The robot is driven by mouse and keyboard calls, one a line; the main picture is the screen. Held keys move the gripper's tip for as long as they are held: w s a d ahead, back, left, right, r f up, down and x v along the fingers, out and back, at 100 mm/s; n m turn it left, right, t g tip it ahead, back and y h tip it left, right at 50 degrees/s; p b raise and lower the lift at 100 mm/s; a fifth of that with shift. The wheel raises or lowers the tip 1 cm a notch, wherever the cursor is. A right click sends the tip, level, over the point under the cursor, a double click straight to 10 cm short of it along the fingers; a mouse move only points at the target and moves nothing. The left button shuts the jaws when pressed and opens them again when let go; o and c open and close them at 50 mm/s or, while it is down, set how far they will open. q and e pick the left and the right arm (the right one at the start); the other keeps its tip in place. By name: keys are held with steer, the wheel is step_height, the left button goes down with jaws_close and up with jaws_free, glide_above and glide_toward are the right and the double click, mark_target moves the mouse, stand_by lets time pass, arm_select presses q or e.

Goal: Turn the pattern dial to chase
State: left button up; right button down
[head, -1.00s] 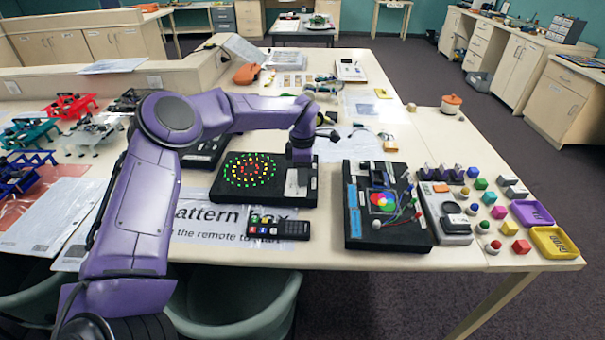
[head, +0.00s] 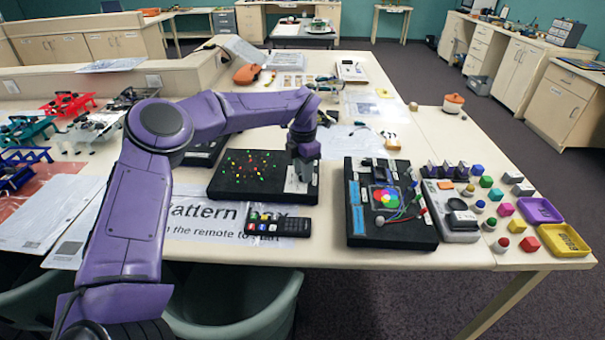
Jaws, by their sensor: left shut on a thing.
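The pattern box (head: 228,190) is a flat black board on the table, with scattered red, green and yellow lights (head: 250,165) lit on its left part. My left gripper (head: 297,186) points down at the right part of this board, its grey fingers low over the surface. It is shut on what appears to be the pattern dial, which the fingers and wrist hide. The dial's pointer and labels cannot be read. My right gripper is not in view.
A black remote (head: 278,226) lies in front of the box on a printed sheet (head: 190,215). A second black board with a colour wheel (head: 362,232) stands to the right, near a grey device (head: 460,234), small coloured blocks, and purple (head: 537,211) and yellow trays (head: 562,241).

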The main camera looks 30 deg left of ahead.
arm_select(q)
steer(key=shift+f+n+b, duration=0.1)
steer(key=shift+n+b, duration=0.35)
steer(key=shift+n, duration=0.55)
steer(key=o, duration=1)
steer(key=shift+o, duration=0.4)
steer(key=shift+w+f, duration=0.1)
steer(key=shift+w, duration=0.15)
step_height(320, 180, up, 10)
steer(key=b, duration=0.1)
steer(key=shift+r, duration=0.25)
